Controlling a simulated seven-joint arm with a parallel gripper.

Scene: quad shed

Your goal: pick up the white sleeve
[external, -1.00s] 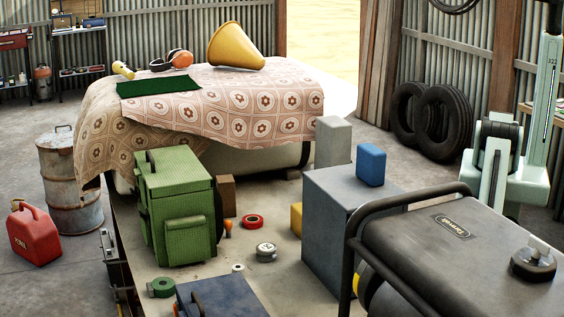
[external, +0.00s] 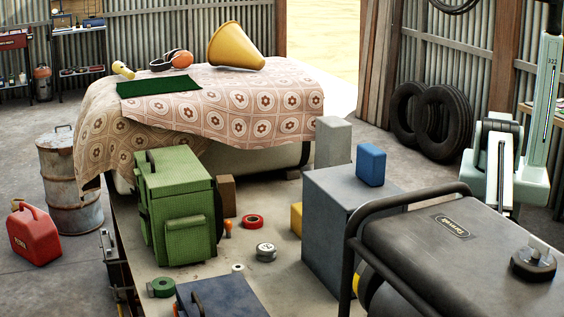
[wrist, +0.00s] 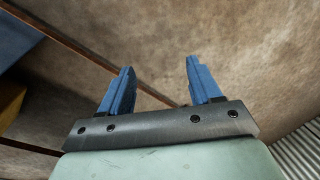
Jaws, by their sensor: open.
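A small white ring-like piece (external: 238,268), which may be the white sleeve, lies on the flat surface in the external view, right of the green tape roll (external: 161,287). A pale round tin (external: 266,252) stands just above and right of it. No white sleeve shows in the wrist view. My gripper (wrist: 158,78) has two blue fingers spread apart, with nothing between them but brownish floor behind. In the external view my pale green arm is at the right, far from the white piece; the fingers cannot be made out there.
A green bag-like box (external: 178,212) stands left of the small items, and a red tape roll (external: 253,221) lies above the tin. A tall grey box (external: 335,235) with a blue block (external: 371,165) on top, and a black-framed machine (external: 450,250), stand between my arm and the white piece.

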